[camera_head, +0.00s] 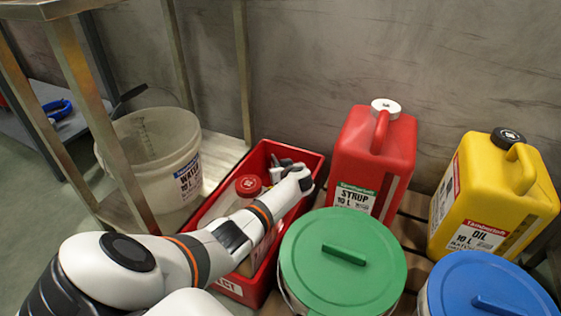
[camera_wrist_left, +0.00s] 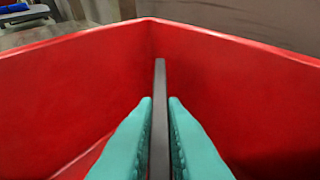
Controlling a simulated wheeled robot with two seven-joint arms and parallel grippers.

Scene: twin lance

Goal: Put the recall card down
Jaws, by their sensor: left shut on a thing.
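The recall card (camera_wrist_left: 160,75) shows edge-on as a thin grey strip in the left wrist view. My left gripper (camera_wrist_left: 160,103) is shut on it with teal fingers on both sides. The card stands upright between the red walls of a bin (camera_wrist_left: 70,85). In the head view my left arm reaches over this red bin (camera_head: 312,158), with the gripper (camera_head: 283,163) near its far end. The card cannot be made out there. Whether its lower edge touches the bin floor is hidden. My right gripper is not in view.
A red-lidded container (camera_head: 248,185) is in the bin, partly behind my arm. A water bucket (camera_head: 150,150) stands left. A red syrup can (camera_head: 372,150), yellow oil can (camera_head: 490,200), green-lidded bucket (camera_head: 340,280) and blue-lidded bucket (camera_head: 490,285) crowd the right. A metal frame (camera_head: 85,85) rises at left.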

